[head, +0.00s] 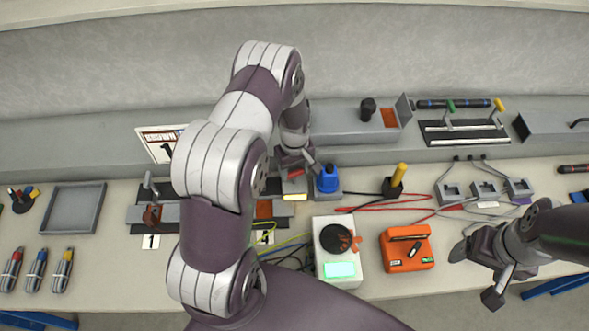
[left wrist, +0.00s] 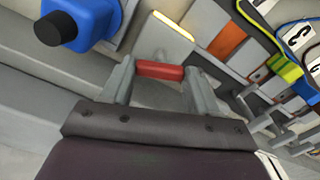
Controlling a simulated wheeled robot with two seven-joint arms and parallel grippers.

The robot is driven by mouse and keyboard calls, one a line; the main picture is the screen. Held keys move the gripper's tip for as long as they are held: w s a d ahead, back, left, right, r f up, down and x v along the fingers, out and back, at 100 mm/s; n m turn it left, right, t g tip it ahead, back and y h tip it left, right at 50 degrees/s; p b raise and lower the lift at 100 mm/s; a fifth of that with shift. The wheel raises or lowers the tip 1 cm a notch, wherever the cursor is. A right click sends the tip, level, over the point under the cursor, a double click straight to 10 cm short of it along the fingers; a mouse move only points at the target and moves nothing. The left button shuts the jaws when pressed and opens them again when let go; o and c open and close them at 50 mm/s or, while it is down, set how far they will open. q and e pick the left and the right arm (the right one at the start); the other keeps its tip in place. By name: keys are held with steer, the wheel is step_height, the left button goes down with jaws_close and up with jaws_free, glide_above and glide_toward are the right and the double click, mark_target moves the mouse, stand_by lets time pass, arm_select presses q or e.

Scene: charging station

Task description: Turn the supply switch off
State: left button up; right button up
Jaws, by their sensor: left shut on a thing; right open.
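The supply switch shows as a small red handle (head: 296,173) beside a grey plate with a lit yellow strip (head: 295,197), in the head view. My left gripper (head: 297,165) is shut on the red handle. In the left wrist view the red handle (left wrist: 160,71) lies crosswise between the two grey fingers, and the lit yellow strip (left wrist: 173,24) is just beyond it. The handle's base is partly hidden by my gripper. My right gripper (head: 477,272) is open and empty over the front right of the bench.
A blue plug-like part (head: 328,178) stands close to the right of my left gripper. A white meter (head: 338,252) with a black dial, an orange device (head: 406,248) and a yellow-handled lever (head: 397,180) stand further right. Cables cross the bench. A grey tray (head: 74,208) is at left.

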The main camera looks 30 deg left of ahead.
mark_target(294, 172)
arm_select(q)
steer(key=n, duration=0.3)
steer(key=shift+n+b, duration=0.4)
steer(key=n, duration=0.3)
steer(key=shift+w+n+b, duration=0.1)
steer(key=shift+n+b, duration=0.2)
steer(key=n, duration=0.6)
steer(key=shift+b, duration=0.4)
steer(key=shift+n, duration=0.4)
steer(key=o, duration=1.1)
steer(key=shift+c, duration=0.2)
step_height(294, 172, up, 13)
steer(key=b, duration=0.2)
steer(key=shift+f, duration=0.1)
